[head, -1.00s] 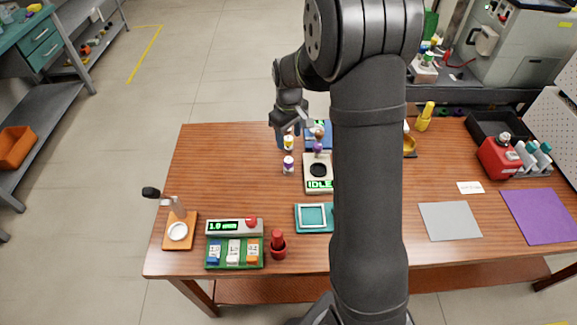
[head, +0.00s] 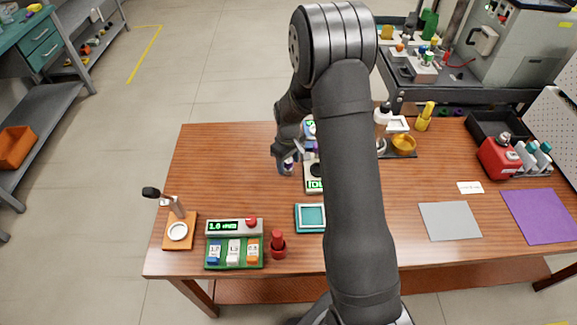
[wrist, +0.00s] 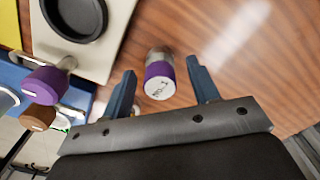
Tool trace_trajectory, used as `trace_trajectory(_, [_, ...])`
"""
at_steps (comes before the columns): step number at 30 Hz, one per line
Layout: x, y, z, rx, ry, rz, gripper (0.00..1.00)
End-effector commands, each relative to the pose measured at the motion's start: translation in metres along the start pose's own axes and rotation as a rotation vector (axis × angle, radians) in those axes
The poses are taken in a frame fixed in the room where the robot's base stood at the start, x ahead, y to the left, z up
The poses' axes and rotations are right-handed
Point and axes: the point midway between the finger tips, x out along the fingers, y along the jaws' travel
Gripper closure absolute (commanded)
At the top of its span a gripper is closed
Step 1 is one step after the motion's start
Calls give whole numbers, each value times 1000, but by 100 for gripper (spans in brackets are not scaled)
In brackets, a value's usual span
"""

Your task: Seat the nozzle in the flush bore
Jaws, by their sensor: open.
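A purple-banded piece (wrist: 159,75) with a white, lettered end and a metallic far end is in the wrist view; I take it for the nozzle. It stands or lies between the spread blue fingers of my gripper (wrist: 160,70), with a gap visible on both sides. In the head view my gripper (head: 287,165) is low over the table, left of the cream machine (head: 311,186), and hides the piece. A round black recess (wrist: 75,15) in the machine's top shows at the upper left of the wrist view. I cannot tell whether it is the flush bore.
A purple-headed part (wrist: 48,84) and a brown one (wrist: 39,117) stand by the blue block left of my gripper in the wrist view. A teal square tray (head: 312,217) is in front of the machine. Bare wood lies left of my gripper in the head view.

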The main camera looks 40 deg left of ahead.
Motion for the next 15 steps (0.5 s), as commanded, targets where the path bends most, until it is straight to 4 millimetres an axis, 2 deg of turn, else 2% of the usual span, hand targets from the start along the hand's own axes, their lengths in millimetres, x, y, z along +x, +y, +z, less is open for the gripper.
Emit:
trace_trajectory(4, [0,0,0,0,1,1,45])
trace_trajectory(5, [0,0,0,0,1,0,49])
trace_trajectory(12, [-1,0,0,0,1,0,95])
trace_trajectory(15, [-1,0,0,0,1,1,95])
